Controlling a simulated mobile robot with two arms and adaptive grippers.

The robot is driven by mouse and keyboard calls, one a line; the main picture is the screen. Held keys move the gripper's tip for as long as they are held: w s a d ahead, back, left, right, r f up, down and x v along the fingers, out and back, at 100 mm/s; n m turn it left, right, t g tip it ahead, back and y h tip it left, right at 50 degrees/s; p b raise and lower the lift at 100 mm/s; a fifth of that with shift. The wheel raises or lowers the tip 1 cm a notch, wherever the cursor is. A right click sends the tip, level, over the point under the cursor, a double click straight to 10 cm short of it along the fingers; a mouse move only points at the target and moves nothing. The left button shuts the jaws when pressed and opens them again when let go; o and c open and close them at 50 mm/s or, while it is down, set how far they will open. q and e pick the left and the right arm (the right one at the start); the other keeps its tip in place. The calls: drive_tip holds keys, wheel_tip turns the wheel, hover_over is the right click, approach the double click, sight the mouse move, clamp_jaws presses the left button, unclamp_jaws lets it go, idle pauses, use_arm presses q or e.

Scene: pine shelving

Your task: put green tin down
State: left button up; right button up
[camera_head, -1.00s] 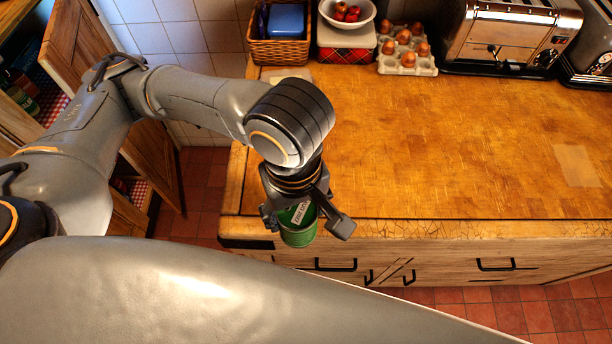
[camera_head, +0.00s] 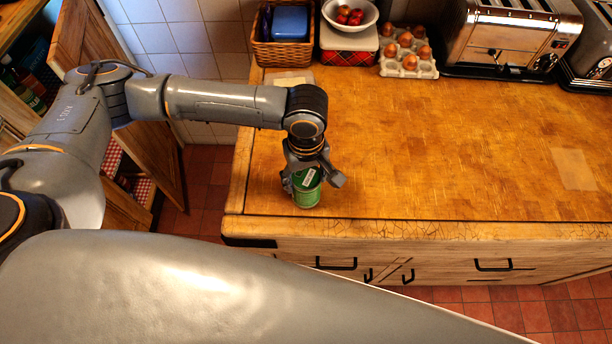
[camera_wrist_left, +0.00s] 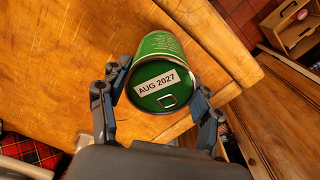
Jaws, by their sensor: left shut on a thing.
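The green tin (camera_head: 307,190) is in my left gripper (camera_head: 314,181), over the front left part of the wooden counter (camera_head: 440,150). My left gripper is shut around the tin's upper part. In the left wrist view the tin (camera_wrist_left: 166,62) sits between the two fingers (camera_wrist_left: 158,108), its lid with a ring pull and a label reading AUG 2027 facing the camera. The tin looks upright. I cannot tell whether its base touches the counter. My right gripper is not in view.
A wicker basket (camera_head: 262,50), a bowl of red fruit (camera_head: 348,14), an egg tray (camera_head: 408,65) and a toaster (camera_head: 510,38) stand along the back. The counter's middle is clear. Its front edge (camera_head: 420,228) runs close in front of the tin.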

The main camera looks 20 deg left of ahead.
use_arm(q)
drive_tip(key=shift+f, duration=0.45)
drive_tip(key=shift+f, duration=0.1)
drive_tip(key=o, duration=1.5)
wheel_tip(320, 180, up, 12)
drive_tip(key=shift+r+b, duration=0.1)
drive_tip(key=shift+b, duration=0.55)
